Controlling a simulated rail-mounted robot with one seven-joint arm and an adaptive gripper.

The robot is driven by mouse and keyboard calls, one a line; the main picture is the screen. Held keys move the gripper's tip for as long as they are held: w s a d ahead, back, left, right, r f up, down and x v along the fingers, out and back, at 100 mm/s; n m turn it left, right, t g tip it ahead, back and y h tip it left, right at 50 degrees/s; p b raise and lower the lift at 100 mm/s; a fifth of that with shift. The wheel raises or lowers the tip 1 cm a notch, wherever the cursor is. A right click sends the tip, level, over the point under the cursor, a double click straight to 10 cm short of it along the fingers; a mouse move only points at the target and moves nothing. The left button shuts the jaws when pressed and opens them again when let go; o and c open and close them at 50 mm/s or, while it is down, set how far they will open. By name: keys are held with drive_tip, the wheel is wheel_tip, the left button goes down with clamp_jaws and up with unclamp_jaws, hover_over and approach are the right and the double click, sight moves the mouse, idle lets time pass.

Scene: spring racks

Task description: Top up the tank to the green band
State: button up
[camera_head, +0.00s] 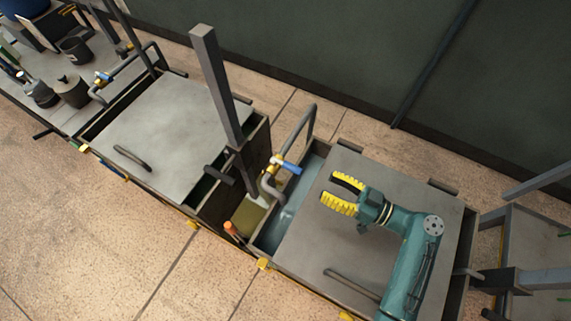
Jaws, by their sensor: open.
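The tank (462,245) at the lower right has a grey lid (310,240) over most of its top. A strip of pale bluish water (290,212) shows at its open left end. A bent grey tap pipe (308,112) with a blue-handled valve (287,166) and brass fitting stands at that end. No green band can be clearly made out. My gripper (335,194), with yellow ribbed fingers, is open and empty. It appears over the lid, right of the valve and apart from it.
A second lidded tank (165,125) stands left, with a grey post (215,85) at its right. A yellowish-green patch (248,214) and an orange-tipped rod (230,229) lie between the tanks. Pots (72,92) stand upper left. Tiled floor (165,270) is clear in front.

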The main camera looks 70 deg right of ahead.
sight(286, 165)
drive_tip(key=p+x, duration=0.1)
drive_tip(key=x, duration=1.2)
drive_tip(key=shift+w, duration=0.1)
clamp_jaws()
